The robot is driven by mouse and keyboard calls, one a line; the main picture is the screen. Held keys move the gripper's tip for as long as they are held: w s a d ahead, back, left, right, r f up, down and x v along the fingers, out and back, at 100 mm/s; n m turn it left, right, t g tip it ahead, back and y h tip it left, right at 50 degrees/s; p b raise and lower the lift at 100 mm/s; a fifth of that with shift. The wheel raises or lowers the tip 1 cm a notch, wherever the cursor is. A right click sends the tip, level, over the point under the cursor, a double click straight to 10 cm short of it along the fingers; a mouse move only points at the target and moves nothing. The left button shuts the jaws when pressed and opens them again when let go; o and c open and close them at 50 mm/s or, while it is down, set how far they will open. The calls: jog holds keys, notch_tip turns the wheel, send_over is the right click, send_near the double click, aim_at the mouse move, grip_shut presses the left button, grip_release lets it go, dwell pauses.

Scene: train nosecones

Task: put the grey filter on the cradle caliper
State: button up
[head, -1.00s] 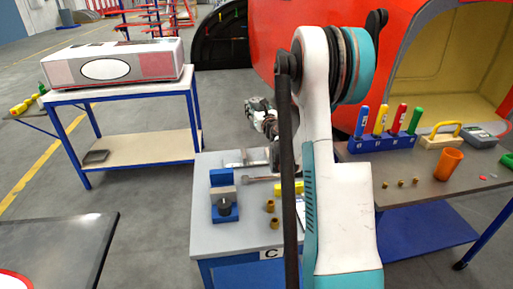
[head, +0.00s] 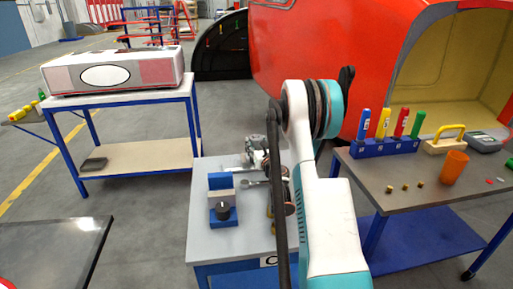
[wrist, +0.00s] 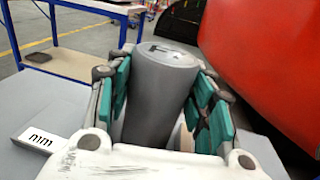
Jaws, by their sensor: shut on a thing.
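My gripper (head: 257,152) is low over the grey-topped table, partly hidden behind my arm in the head view. In the wrist view my gripper (wrist: 162,95) is shut on the grey filter (wrist: 158,90), a smooth dark grey cylinder standing slightly tilted between the green pads. A pale piece marked "mm" (wrist: 42,138) shows left of the jaws and looks like part of the cradle caliper. The rest of the caliper is hidden by my gripper and the filter. Whether the filter touches it, I cannot tell.
A blue fixture (head: 222,200) with a black knob stands on the grey-topped table (head: 207,250), left of my gripper. A tool (head: 252,183) lies nearby. At right, another table carries a blue holder (head: 385,147) with coloured handles and an orange cup (head: 454,167).

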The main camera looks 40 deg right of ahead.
jog(key=shift+f, duration=0.15)
jog(key=o, duration=1.2)
